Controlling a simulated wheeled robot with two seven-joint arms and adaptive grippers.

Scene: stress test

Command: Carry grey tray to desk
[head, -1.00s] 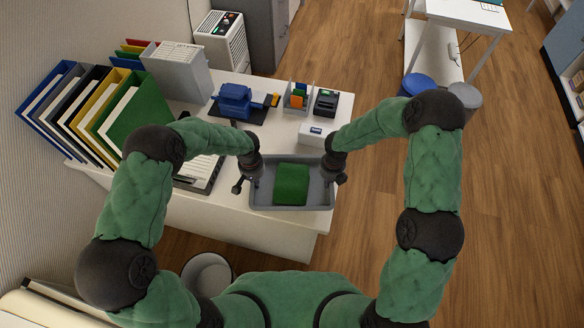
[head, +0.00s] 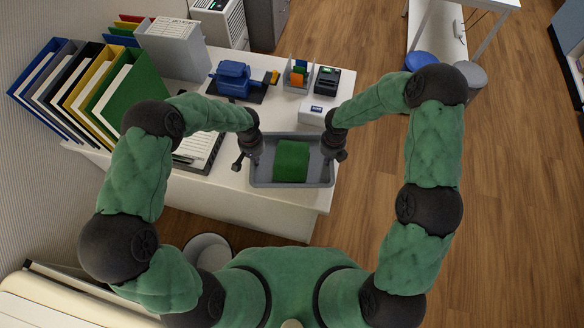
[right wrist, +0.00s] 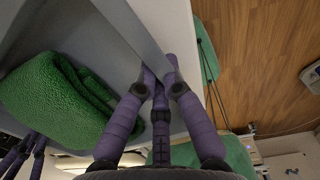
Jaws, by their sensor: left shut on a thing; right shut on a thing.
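The grey tray (head: 291,185) is over the front right part of the white desk (head: 283,212) in the head view. A folded green cloth (head: 292,160) lies in it. I cannot tell whether the tray touches the desk top. My left gripper (head: 246,162) is shut on the tray's left side. My right gripper (head: 334,152) is shut on its right side. In the right wrist view, the purple fingers (right wrist: 160,88) close around the grey tray wall (right wrist: 135,32), with the green cloth (right wrist: 55,105) inside the tray. The left fingertips are partly hidden.
Behind the tray are a white box (head: 314,112), a black device (head: 327,80), a small organizer (head: 298,75) and a blue machine (head: 235,78). A clipboard (head: 200,150) and binders (head: 85,88) are to the left. Open wooden floor (head: 510,190) is to the right.

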